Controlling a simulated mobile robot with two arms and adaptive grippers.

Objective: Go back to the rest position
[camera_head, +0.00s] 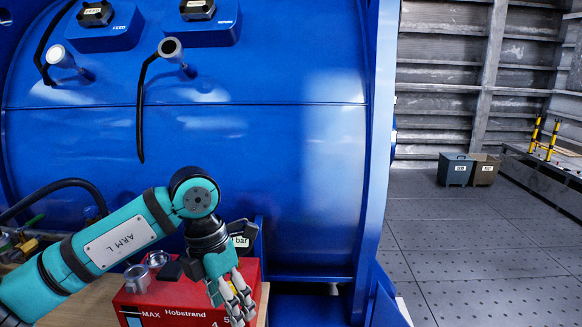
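My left arm comes in from the lower left and bends down at its wrist. My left gripper (238,300) hangs pointing down in front of the red Hobstrand box (180,308), near its right part. The pale fingers look close together, and no object shows between them. Whether they are open or shut is unclear at this angle. I cannot tell whether they touch the box. My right gripper is not in view.
Two bins (455,170) stand far right; the grey floor (470,250) is clear.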

